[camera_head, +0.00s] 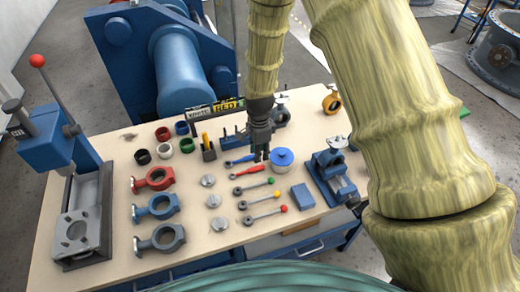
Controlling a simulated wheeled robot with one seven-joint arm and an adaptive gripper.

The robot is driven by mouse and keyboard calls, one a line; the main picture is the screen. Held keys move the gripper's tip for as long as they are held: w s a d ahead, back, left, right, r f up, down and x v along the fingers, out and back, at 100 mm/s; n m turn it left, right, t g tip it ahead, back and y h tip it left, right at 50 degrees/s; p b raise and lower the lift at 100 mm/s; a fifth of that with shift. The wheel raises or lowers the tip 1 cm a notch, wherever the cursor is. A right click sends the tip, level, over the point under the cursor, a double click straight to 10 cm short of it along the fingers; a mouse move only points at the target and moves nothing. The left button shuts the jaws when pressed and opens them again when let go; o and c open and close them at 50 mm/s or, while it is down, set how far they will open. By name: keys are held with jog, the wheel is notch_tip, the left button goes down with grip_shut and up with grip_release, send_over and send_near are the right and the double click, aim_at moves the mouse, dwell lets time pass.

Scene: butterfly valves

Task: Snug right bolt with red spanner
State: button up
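The red spanner (248,170) lies on the workbench near its middle, just in front of a blue spanner (238,161). My gripper (262,158) points down close to the right ends of both spanners, left of a blue round tub (283,158). Its fingers are too small here to tell whether they are apart or touch the red spanner. A blue vise (333,177) stands on the right side of the bench with a grey valve part (338,143) at its top. The right bolt cannot be made out; my arm covers part of that side.
Levers with green, yellow and red knobs (283,208) lie in front of the spanners. Red, blue and grey valve bodies (157,207) lie at left, beside grey discs (213,201). A blue press (70,170) stands at the left edge. A blue block (303,196) lies near the vise.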

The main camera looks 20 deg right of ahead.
aim_at(259, 167)
jog(key=shift+w+a+f, duration=0.15)
jog(key=shift+a+f, duration=0.05)
jog(key=shift+f, duration=0.4)
jog(key=shift+w+f+b, duration=0.2)
jog(key=shift+f+b, duration=0.2)
jog(key=shift+f, duration=0.2)
jog(key=shift+w+f+b, duration=0.2)
jog(key=shift+f+b, duration=0.2)
jog(key=shift+f, duration=0.15)
jog(key=shift+s+f+b, duration=0.3)
jog(key=shift+f+b, duration=0.45)
jog(key=shift+f, duration=0.15)
jog(key=shift+w+f+b, duration=0.15)
jog(key=shift+f+b, duration=0.4)
jog(key=shift+f, duration=1.15)
jog(key=shift+d, duration=0.1)
grip_shut()
jog(key=shift+r+p, duration=0.65)
jog(key=shift+r, duration=0.2)
